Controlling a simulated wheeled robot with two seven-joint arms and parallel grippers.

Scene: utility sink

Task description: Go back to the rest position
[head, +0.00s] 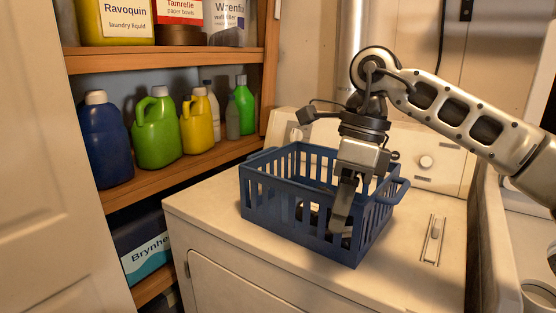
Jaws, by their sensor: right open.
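My right gripper (343,212) points down into a blue slatted basket (270,205) that stands on the white machine's top. Its fingers are inside the basket, near the right side, and are open. Something dark shows through the slats at the bottom of the basket, but I cannot tell what it is. The right arm comes in from the right edge. My left gripper is not in view.
Wooden shelves (180,159) at the left hold several detergent bottles. The white machine (215,213) has free room left and front of the basket. A grey slotted fitting (433,240) lies right of it. A white sink (503,270) is at far right.

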